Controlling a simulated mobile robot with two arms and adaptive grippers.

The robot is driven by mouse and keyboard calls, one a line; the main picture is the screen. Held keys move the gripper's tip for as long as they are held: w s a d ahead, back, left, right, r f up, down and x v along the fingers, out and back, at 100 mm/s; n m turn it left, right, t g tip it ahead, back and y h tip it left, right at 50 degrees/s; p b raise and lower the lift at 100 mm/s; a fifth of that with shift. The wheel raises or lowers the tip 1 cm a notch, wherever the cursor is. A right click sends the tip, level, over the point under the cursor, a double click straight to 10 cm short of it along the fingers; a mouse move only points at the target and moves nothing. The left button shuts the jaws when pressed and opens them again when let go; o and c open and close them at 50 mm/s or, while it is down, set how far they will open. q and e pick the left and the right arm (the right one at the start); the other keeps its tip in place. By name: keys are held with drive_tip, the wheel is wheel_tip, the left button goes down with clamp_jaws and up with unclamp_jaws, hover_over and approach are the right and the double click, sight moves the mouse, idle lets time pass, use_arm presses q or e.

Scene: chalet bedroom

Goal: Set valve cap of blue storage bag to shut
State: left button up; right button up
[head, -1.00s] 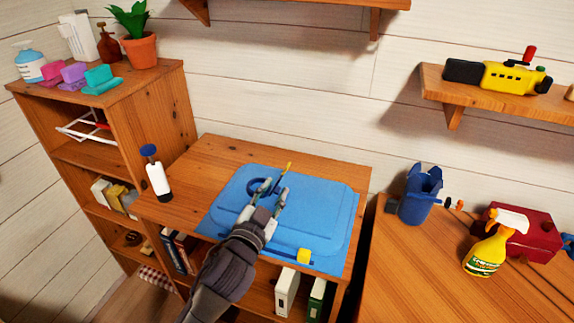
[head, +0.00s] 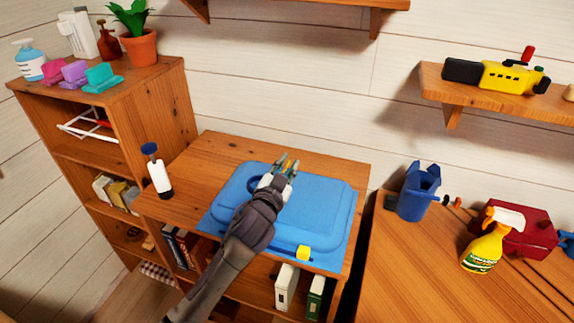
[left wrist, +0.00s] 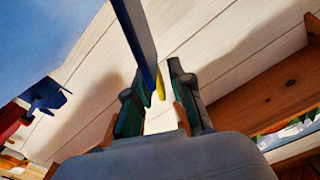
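The blue storage bag (head: 325,205) lies flat on top of a low wooden cabinet. Its dark blue valve ring (head: 254,184) shows at the left, partly behind my left gripper. My left gripper (head: 287,162) is over the far part of the bag, fingers pointing toward the wall. In the left wrist view, a thin blue flap with a yellow edge, which looks like the valve cap (left wrist: 138,38), stands edge-on between the fingers (left wrist: 158,98). The fingers are apart, with gaps beside the flap; contact is not clear. My right gripper is not in view.
A white bottle-shaped pump with a blue top (head: 157,172) stands left of the bag. A yellow slider (head: 303,253) sits at the bag's front edge. A blue container (head: 418,190) and yellow spray bottle (head: 486,247) stand on the right table. A wall shelf (head: 490,103) hangs above.

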use_arm(q)
clamp_jaws()
drive_tip(key=shift+a, duration=0.1)
drive_tip(key=n, duration=0.1)
drive_tip(key=a+n+p, duration=0.1)
drive_tip(key=a+n, duration=0.1)
drive_tip(key=shift+w+r, duration=0.35)
drive_tip(key=shift+w+a+n+p, duration=0.25)
drive_tip(key=shift+a+n+p, duration=0.45)
drive_tip(key=shift+n, duration=0.4)
drive_tip(key=shift+w+a+f+n, duration=0.1)
drive_tip(key=shift+a+n, duration=0.3)
drive_tip(key=shift+n, duration=0.1)
drive_tip(key=shift+w+a+f+n, duration=0.1)
drive_tip(key=shift+a+n, duration=0.25)
drive_tip(key=shift+n, duration=0.15)
